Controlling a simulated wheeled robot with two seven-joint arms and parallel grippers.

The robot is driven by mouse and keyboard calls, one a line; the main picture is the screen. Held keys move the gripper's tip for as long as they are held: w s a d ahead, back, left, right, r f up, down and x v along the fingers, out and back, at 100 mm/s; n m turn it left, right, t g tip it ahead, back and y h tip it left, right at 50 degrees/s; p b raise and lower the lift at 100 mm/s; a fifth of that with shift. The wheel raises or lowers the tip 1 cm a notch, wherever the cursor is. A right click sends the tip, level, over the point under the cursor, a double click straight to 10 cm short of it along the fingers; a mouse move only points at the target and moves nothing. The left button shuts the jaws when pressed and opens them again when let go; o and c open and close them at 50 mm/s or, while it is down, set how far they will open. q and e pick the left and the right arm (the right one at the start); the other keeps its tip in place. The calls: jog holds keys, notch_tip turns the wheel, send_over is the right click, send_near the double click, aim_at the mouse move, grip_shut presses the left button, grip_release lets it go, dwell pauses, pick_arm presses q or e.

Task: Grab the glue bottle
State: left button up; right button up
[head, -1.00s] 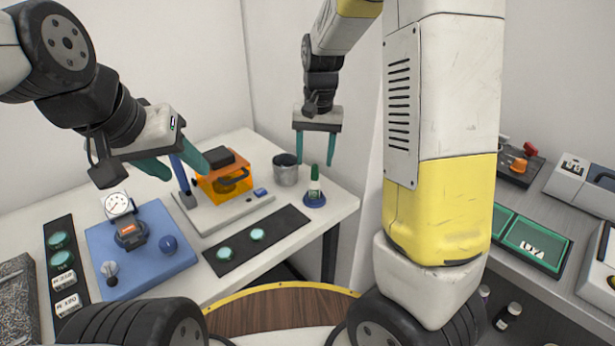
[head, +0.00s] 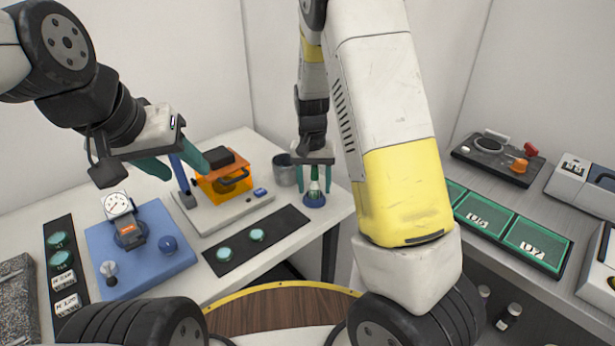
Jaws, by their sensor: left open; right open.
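The glue bottle (head: 314,181) is green and white and stands upright in a round blue holder (head: 314,201) near the right end of the white table. My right gripper (head: 314,190) is open, with its teal fingers pointing down on either side of the bottle. Its palm hides or nearly reaches the bottle's top; I cannot tell whether the fingers touch it. My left gripper (head: 186,170) is open and empty, above the table at the left, in front of the blue post.
A grey metal cup (head: 284,172) stands just behind and left of the bottle. An orange-windowed device (head: 224,184) is further left. A black strip (head: 256,240) with two teal discs lies in front. A blue plate (head: 150,262) with a dial gauge (head: 117,205) is at left.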

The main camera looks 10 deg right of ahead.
jog(key=shift+c, duration=0.4)
grip_shut()
jog(key=shift+r, duration=0.2)
